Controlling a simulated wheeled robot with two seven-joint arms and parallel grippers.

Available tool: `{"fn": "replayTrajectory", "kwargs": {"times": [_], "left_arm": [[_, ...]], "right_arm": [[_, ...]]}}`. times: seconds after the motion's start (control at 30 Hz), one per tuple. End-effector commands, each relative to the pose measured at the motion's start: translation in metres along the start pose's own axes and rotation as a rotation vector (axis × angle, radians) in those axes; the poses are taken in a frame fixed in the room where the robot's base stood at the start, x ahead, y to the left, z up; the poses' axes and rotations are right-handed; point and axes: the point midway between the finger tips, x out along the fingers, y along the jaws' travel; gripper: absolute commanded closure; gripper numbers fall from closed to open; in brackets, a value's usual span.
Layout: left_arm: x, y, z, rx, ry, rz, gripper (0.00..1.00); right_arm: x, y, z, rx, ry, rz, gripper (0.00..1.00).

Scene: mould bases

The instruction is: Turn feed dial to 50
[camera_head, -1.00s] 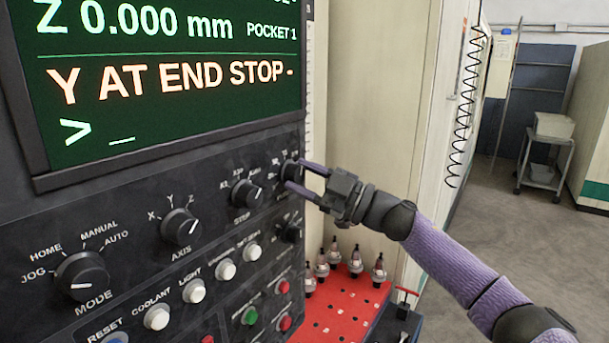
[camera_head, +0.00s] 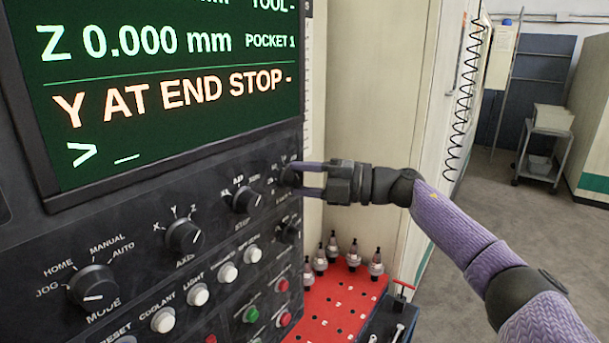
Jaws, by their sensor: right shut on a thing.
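The feed dial (camera_head: 288,177) is the black knob at the right end of the upper dial row on the control panel. Its label and pointer are too small and too covered to read. My right gripper (camera_head: 299,179) reaches in from the right with its purple fingers shut on this dial. My left gripper is not in view.
The step dial (camera_head: 246,201), axis dial (camera_head: 184,236) and mode dial (camera_head: 93,286) sit to the left. Another black knob (camera_head: 289,231) is just below the gripper. A red rack (camera_head: 330,308) with several tool holders stands below. The screen (camera_head: 170,90) reads "Y AT END STOP".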

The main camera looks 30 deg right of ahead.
Motion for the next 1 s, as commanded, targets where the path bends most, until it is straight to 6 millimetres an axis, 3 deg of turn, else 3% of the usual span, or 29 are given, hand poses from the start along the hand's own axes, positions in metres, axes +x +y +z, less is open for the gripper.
{"fn": "replayTrajectory", "kwargs": {"times": [0.4, 0.93, 0.97, 1.0], "left_arm": [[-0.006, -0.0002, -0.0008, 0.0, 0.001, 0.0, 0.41], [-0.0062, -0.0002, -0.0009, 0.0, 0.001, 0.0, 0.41], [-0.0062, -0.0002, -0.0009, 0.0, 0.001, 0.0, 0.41], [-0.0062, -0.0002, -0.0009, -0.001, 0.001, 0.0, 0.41]], "right_arm": [[0.0001, -0.0002, -0.0003, -0.141, 0.001, -0.063, 1.0], [0.0003, -0.0011, -0.0005, -0.156, 0.002, -0.07, 1.0], [0.0003, -0.0012, -0.0005, -0.156, 0.002, -0.07, 0.44], [0.0003, -0.0011, -0.0005, -0.156, 0.002, -0.07, 0.35]]}}
